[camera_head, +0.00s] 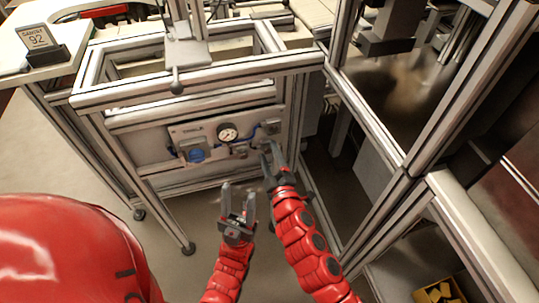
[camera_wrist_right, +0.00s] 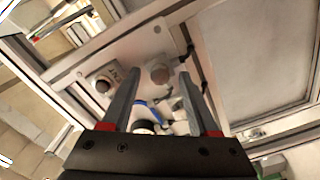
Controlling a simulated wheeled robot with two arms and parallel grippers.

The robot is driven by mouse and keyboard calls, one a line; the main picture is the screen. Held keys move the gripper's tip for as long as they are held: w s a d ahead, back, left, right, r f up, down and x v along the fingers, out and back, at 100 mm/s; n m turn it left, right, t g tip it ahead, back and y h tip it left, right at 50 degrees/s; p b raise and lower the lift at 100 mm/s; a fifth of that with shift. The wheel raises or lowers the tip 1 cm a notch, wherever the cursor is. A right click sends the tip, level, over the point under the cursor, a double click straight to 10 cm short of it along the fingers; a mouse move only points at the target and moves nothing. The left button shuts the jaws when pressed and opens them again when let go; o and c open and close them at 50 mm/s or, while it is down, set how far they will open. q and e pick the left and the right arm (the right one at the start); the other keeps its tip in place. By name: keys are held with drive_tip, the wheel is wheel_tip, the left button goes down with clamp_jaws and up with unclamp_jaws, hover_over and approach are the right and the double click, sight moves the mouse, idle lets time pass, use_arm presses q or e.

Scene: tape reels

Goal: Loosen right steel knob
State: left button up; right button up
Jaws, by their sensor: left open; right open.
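A pale panel (camera_head: 160,145) carries a round gauge (camera_head: 228,133), a blue knob (camera_head: 196,155) and small metal fittings. My right gripper (camera_head: 270,154) is open at the panel's right end and covers part of the fittings there. In the right wrist view, a round grey steel knob (camera_wrist_right: 159,72) shows between the two open fingers; I cannot tell whether they touch it. A second, darker knob (camera_wrist_right: 103,84) sits on a square plate outside the fingers. My left gripper (camera_head: 238,190) is open and empty, in front of and below the panel.
An aluminium frame (camera_head: 200,85) surrounds the panel, with a leg (camera_head: 165,205) at the left. Tall frame posts (camera_head: 410,180) stand close to the right of my right arm. A blue hose (camera_wrist_right: 150,105) runs near the steel knob. Open floor lies below the panel.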

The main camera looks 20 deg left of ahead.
drive_tip(key=shift+s+d, duration=0.1)
drive_tip(key=b+v, duration=0.1)
drive_tip(key=v, duration=1.6)
drive_tip(key=shift+d, duration=0.1)
